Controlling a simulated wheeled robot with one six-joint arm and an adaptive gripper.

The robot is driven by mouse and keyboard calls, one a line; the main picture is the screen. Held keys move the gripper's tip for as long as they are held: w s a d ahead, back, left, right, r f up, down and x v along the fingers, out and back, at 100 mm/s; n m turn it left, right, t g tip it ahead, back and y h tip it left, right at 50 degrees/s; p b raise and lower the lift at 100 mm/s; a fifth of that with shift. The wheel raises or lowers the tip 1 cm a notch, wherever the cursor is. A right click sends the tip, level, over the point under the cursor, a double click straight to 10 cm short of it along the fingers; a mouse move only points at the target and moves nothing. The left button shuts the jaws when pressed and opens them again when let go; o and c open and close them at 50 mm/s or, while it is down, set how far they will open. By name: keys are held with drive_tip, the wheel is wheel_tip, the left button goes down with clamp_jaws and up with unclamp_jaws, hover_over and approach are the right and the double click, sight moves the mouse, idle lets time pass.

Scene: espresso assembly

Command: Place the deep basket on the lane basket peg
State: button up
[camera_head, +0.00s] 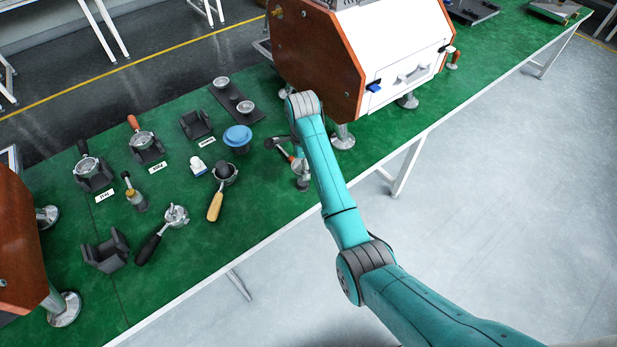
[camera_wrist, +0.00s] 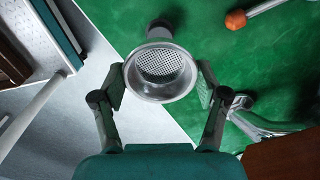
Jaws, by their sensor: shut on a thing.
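A silver metal basket (camera_wrist: 160,68) with a perforated floor shows in the wrist view, its round open mouth facing the camera. My gripper (camera_wrist: 161,86) is shut on it, with one finger on each side of the rim. A small metal cylinder (camera_wrist: 159,29) with a dark top shows just beyond the basket; the basket partly hides it, and I cannot tell whether they touch. In the head view my arm reaches down near the table's front edge, by a small metal post (camera_head: 302,184). I cannot clearly identify the lane basket peg.
The espresso machine (camera_head: 405,50) stands close behind my arm. A dark tray (camera_head: 232,94) with two metal baskets lies to the left. A blue-topped container (camera_head: 237,137), a wooden-handled portafilter (camera_head: 215,205) and other portafilters stand on the green table. An orange knob (camera_wrist: 236,19) shows in the wrist view.

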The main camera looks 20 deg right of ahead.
drive_tip(key=shift+a+f, duration=0.1)
drive_tip(key=shift+f, duration=2.85)
drive_tip(key=shift+f, duration=0.15)
drive_tip(key=o, duration=1)
